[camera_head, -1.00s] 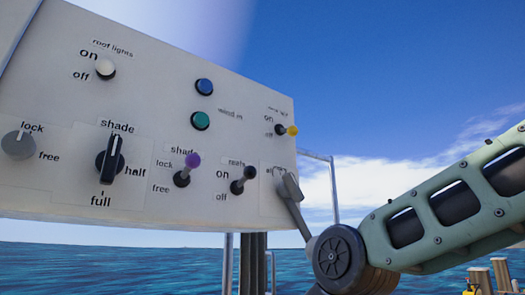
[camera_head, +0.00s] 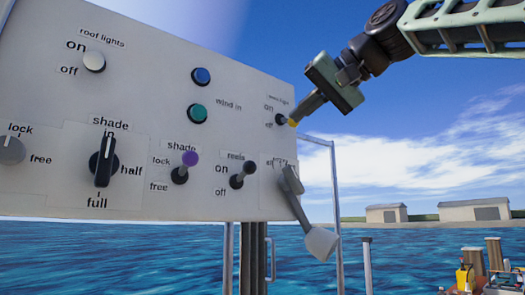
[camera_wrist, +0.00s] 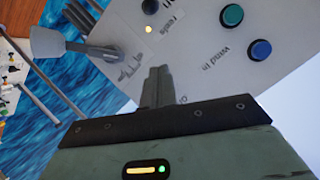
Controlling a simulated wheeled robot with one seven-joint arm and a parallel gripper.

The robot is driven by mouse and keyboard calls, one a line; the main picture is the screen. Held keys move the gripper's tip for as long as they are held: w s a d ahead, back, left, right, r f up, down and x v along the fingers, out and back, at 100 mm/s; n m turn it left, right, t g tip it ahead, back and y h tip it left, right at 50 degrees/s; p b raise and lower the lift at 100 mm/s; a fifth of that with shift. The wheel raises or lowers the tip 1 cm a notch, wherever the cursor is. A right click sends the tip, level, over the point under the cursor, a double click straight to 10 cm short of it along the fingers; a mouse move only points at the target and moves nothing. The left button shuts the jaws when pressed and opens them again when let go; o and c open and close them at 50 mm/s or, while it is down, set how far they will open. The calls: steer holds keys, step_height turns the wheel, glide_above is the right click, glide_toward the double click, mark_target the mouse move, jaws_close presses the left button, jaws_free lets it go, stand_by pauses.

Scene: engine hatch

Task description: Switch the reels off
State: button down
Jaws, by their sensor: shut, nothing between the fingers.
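The reels switch (camera_head: 243,175) is a black lever low on the white panel, with "on" above "off" beside it. Its black knob tilts up and right, nearer "on". In the wrist view a black knob (camera_wrist: 150,6) shows at the top edge, beside a "reels" label and a small yellow spot. My gripper (camera_head: 295,118) is up by the panel's right edge, well above and right of the reels switch. Its fingers (camera_wrist: 158,72) are together and empty. The tips overlap the yellow-tipped switch (camera_head: 292,122); I cannot tell if they touch it.
A large grey lever (camera_head: 300,208) hangs off the panel's lower right, right of the reels switch. The purple-knobbed shade switch (camera_head: 189,159) is close on the left. Green (camera_head: 197,113) and blue (camera_head: 200,76) buttons sit above. Open air lies right of the panel.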

mark_target(246, 172)
steer(key=w+a+f+p, duration=0.4)
steer(key=w+a+f, duration=0.1)
steer(key=a+f, duration=0.2)
steer(key=shift+a, duration=0.35)
steer(key=shift+f, duration=0.2)
stand_by(0.4)
steer(key=shift+d+f+b, duration=0.1)
steer(key=shift+f+b, duration=0.05)
steer(key=shift+b, duration=0.8)
